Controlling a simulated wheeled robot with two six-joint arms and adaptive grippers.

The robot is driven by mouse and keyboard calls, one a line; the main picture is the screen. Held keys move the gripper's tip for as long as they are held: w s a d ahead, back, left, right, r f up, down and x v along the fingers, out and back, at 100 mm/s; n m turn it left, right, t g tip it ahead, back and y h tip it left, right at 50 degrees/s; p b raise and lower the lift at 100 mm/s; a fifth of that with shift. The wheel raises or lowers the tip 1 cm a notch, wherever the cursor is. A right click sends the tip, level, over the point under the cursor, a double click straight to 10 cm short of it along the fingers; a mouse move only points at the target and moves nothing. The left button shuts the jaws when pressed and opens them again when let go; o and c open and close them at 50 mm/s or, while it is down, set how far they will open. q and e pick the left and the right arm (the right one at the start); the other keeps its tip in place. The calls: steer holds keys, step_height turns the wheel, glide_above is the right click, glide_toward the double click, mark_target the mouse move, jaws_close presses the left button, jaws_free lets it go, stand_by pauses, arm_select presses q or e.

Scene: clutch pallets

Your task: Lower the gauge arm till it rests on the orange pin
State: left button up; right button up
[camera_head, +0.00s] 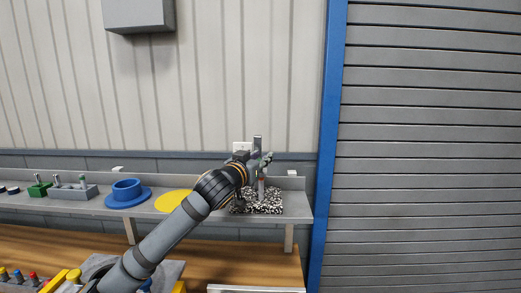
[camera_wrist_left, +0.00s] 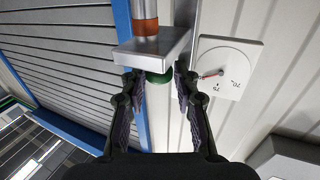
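The gauge stand has a speckled base (camera_head: 240,208) on the shelf and a grey upright column (camera_head: 257,143). In the left wrist view, its grey block-like arm (camera_wrist_left: 150,52) shows close up, with a green knob (camera_wrist_left: 160,79) on the side facing my gripper. A cylinder with an orange band (camera_wrist_left: 145,27), seemingly the orange pin, shows on the block's other side; I cannot tell whether they touch. My left gripper (camera_head: 266,160) is at the gauge arm. In the wrist view its fingers (camera_wrist_left: 160,88) stand apart, either side of the knob. My right gripper is out of view.
A white dial (camera_wrist_left: 229,66) with a red needle is beside the column. On the shelf to the left are a yellow disc (camera_head: 172,201), a blue stepped round piece (camera_head: 127,192) and a grey block with levers (camera_head: 74,191). A blue post (camera_head: 326,140) stands right of the shelf.

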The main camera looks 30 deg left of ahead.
arm_select(q)
step_height(320, 180, up, 9)
steer(key=shift+s+r, duration=0.1)
